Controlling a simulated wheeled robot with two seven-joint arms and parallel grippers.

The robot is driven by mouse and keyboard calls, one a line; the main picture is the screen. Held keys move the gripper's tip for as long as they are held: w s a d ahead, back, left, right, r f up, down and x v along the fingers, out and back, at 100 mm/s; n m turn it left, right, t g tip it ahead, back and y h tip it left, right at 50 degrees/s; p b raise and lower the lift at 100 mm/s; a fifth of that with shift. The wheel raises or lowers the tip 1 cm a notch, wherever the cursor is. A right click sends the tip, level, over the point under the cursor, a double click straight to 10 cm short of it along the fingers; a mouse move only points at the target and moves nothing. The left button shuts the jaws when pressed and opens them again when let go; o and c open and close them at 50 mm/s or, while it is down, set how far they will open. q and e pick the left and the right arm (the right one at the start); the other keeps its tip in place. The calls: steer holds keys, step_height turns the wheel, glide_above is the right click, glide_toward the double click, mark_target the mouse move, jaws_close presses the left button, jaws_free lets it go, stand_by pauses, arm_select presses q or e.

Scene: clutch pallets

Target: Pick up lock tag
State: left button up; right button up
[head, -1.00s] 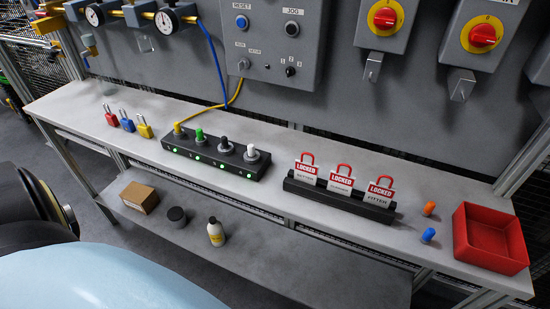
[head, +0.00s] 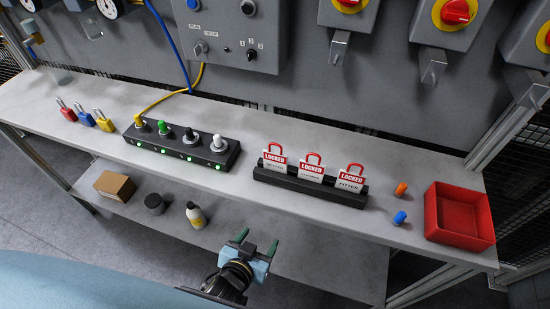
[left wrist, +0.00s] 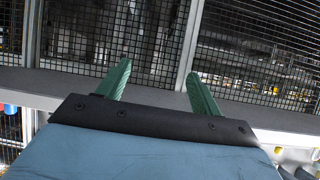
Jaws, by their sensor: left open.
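Three red-and-white lock tags marked LOCKED stand upright in a black rack on the bench: a left tag (head: 275,158), a middle tag (head: 312,168) and a right tag (head: 350,178). The rack (head: 308,188) sits right of the bench's middle. My left gripper (head: 253,250) is open and empty, in front of the bench and lower in the picture than the tags, apart from them. In the left wrist view its two green fingers (left wrist: 158,82) are spread with nothing between them; no tag shows there. My right gripper is not in view.
The bench (head: 250,205) also carries padlocks (head: 83,117), a black switch block (head: 180,148), orange (head: 401,189) and blue (head: 399,218) plugs, and a red tray (head: 459,216). A lower shelf (head: 285,237) holds a box, a jar and a bottle. Switch boxes hang on the wall behind.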

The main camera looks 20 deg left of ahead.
mark_target(275, 165)
arm_select(q)
steer(key=w+r+t, duration=0.2)
steer(key=r, duration=0.6)
steer(key=w+r+t, duration=0.2)
steer(key=r, duration=0.6)
steer(key=shift+n, duration=0.4)
steer(key=w, duration=0.2)
steer(key=w+p, duration=0.1)
steer(key=w, duration=0.3)
steer(key=shift+w+f, duration=0.2)
steer(key=shift+f, duration=0.2)
steer(key=shift+w+d+f, duration=0.1)
steer(key=shift+w+f, duration=0.1)
steer(key=shift+w, duration=0.8)
steer(key=shift+w+a+f, duration=0.1)
steer(key=shift+w+f, duration=0.15)
steer(key=shift+w, duration=0.8)
steer(key=shift+w+d+f, duration=0.1)
steer(key=shift+w+f, duration=0.1)
steer(key=shift+w, duration=0.8)
steer(key=c, duration=0.7)
step_height(275, 165, up, 10)
steer(key=p, duration=0.4)
steer(key=shift+c, duration=0.2)
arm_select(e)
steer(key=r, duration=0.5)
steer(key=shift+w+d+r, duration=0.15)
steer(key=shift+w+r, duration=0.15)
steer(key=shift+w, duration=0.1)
